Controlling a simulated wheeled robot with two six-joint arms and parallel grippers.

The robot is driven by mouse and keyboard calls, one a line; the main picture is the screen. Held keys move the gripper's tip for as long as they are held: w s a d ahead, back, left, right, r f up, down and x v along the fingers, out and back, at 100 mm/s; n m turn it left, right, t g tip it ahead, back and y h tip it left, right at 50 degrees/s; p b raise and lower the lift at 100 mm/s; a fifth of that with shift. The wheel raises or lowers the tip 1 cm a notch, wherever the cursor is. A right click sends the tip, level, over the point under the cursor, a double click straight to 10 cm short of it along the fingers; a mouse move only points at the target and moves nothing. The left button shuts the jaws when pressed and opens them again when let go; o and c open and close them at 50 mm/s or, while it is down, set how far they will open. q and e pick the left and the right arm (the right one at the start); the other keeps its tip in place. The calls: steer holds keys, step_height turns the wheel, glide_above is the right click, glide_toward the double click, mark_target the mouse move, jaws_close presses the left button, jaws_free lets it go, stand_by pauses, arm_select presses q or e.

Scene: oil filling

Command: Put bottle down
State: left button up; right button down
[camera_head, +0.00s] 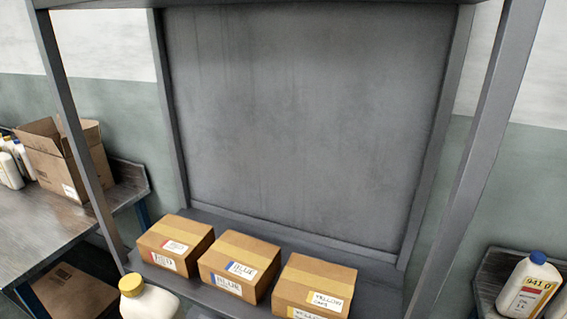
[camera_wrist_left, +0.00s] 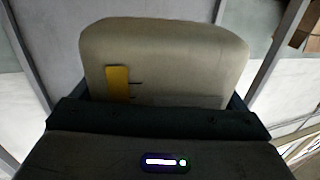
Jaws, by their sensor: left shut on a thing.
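A white bottle with a yellow cap (camera_head: 145,300) shows at the bottom left of the head view, in front of the shelf and nearest to the red-labelled box. Its lower part is cut off by the frame edge. In the left wrist view the pale bottle body (camera_wrist_left: 165,60), with a small yellow patch, fills the space in front of the camera. My left gripper (camera_wrist_left: 160,110) is shut on the bottle; its dark parts show on both sides of it. The gripper itself is not in the head view. My right gripper is in neither view.
Boxes labelled red (camera_head: 175,245), blue (camera_head: 238,267) and yellow (camera_head: 315,288) stand in a row on the grey shelf (camera_head: 385,275). A bottle with a blue cap (camera_head: 528,285) stands at right. An open carton (camera_head: 62,160) and white bottles (camera_head: 12,165) are on the left table (camera_head: 60,235).

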arm_select(q)
steer(key=shift+w+d+r+n+y, duration=0.1)
steer(key=shift+d+r+n+y, duration=0.2)
steer(key=shift+d+y, duration=0.35)
steer(key=shift+w+d+r+n+y, duration=0.1)
steer(key=shift+d+n+y, duration=0.35)
steer(key=shift+d, duration=0.4)
step_height(320, 180, down, 3)
steer(key=b, duration=0.2)
steer(key=shift+d+b, duration=0.15)
steer(key=shift+b, duration=0.25)
steer(key=shift+f+b, duration=0.7)
steer(key=shift+b, duration=0.05)
steer(key=shift+r, duration=0.1)
steer(key=w+d+r+m+g+h, duration=0.2)
steer(key=w+d+m+g+h, duration=0.2)
steer(key=d+m+g+h, duration=0.3)
steer(key=w+d+r+m+g+h, duration=0.3)
steer(key=w+d+m+g+h, duration=0.1)
steer(key=d+m+g+h, duration=0.4)
steer(key=shift+w+r+m+g+h, duration=0.15)
steer(key=shift+r+m+g+h, duration=0.2)
steer(key=shift+m+g+h, duration=0.75)
